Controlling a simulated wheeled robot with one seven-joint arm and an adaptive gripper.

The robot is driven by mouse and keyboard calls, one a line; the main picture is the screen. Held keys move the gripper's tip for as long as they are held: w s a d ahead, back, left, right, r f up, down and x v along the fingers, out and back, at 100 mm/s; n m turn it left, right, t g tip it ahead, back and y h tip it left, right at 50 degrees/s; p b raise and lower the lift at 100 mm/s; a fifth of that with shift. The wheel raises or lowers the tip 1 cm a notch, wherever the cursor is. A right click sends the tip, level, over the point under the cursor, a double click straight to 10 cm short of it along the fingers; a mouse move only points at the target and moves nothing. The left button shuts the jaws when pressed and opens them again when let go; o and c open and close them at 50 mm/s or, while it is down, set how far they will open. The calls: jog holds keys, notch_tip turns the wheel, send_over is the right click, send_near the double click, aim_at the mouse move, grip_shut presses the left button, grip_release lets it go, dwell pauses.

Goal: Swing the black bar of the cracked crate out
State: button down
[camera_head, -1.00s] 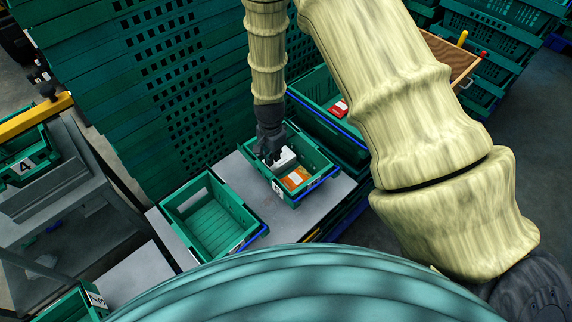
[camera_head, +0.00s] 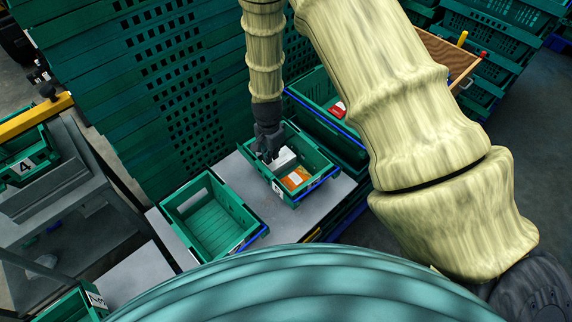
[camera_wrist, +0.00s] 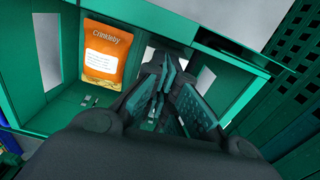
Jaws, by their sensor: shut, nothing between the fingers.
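A green crate (camera_head: 322,186) stands on the grey table with an orange packet (camera_head: 295,178) and a white item (camera_head: 284,158) inside. The packet, printed "Crinkleby", also shows in the wrist view (camera_wrist: 103,57). My gripper (camera_head: 268,157) is over the far left part of this crate, pointing down, shut with nothing held. In the wrist view its fingers (camera_wrist: 165,80) reach toward the crate's wall. A dark bar (camera_wrist: 228,50) lies along the rim at the upper right, apart from the fingers. I cannot make out a crack.
An empty green crate (camera_head: 212,218) stands to the left on the grey table (camera_head: 285,220). A lower green crate behind holds a red packet (camera_head: 338,109). A tall wall of green crates (camera_head: 165,90) rises close behind my gripper on the left.

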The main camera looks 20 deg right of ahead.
jog(key=shift+w+a+r+p, duration=0.2)
jog(key=shift+w+r+p, duration=0.55)
jog(key=shift+r, duration=0.2)
dwell(0.7)
jog(key=shift+w+a+r+p, duration=0.3)
jog(key=shift+w+r, duration=0.2)
jog(key=shift+w, duration=0.2)
dwell(0.8)
jog(key=shift+w+r, duration=0.1)
jog(key=shift+w, duration=0.25)
dwell(0.4)
jog(key=shift+w+a, duration=0.1)
jog(key=shift+w, duration=0.1)
dwell(0.4)
jog(key=shift+w+a, duration=0.1)
jog(key=shift+w, duration=0.25)
jog(key=shift+w+a, duration=0.2)
jog(key=shift+w, duration=0.5)
jog(key=shift+r, duration=0.1)
dwell(0.8)
notch_tip(320, 180, up, 8)
jog(key=s+p, duration=0.1)
jog(key=p, duration=0.4)
jog(key=shift+d, duration=0.15)
dwell(0.5)
